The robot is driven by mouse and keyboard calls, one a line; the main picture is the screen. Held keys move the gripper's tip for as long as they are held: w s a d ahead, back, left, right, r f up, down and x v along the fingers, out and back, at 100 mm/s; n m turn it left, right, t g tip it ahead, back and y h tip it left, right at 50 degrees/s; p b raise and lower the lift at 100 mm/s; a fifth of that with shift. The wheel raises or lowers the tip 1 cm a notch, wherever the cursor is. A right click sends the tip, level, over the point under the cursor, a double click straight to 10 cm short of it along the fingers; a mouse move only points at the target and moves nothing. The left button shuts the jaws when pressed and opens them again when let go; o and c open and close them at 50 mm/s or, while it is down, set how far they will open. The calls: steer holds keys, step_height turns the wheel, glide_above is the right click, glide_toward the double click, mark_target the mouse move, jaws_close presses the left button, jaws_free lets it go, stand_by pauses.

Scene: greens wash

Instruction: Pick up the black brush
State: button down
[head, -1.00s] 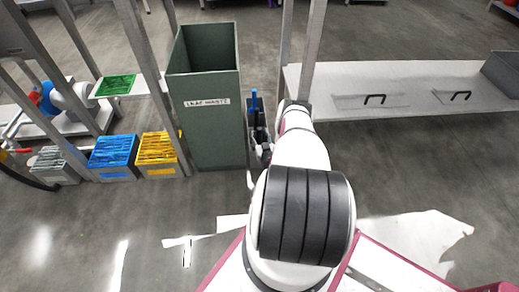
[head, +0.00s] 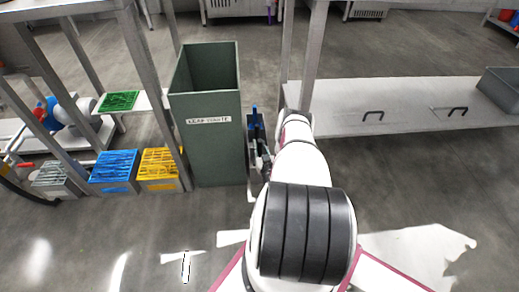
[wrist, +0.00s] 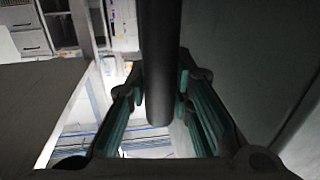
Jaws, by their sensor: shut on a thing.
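A dark, smooth round bar (wrist: 160,65), which looks like the handle of the black brush, runs down the middle of the wrist view. My gripper (wrist: 160,95) has its teal-padded fingers on either side of it and is shut on it. In the head view my gripper (head: 261,160) is low beside the green bin's right side, mostly hidden by my own arm. A black shape with a blue upright part (head: 254,110) shows just above it; I cannot tell whether this is part of the brush. The brush head cannot be made out.
The tall green leaf waste bin (head: 210,150) stands close on the left. Blue (head: 115,187) and yellow (head: 158,184) crates sit on the floor further left. A steel shelf (head: 400,105) with handled lids lies right, past a post (head: 311,60).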

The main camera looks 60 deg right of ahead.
step_height(320, 180, up, 15)
steer(key=p, duration=0.6)
steer(key=shift+r, duration=0.15)
steer(key=c, duration=2.3)
jaws_free()
jaws_close()
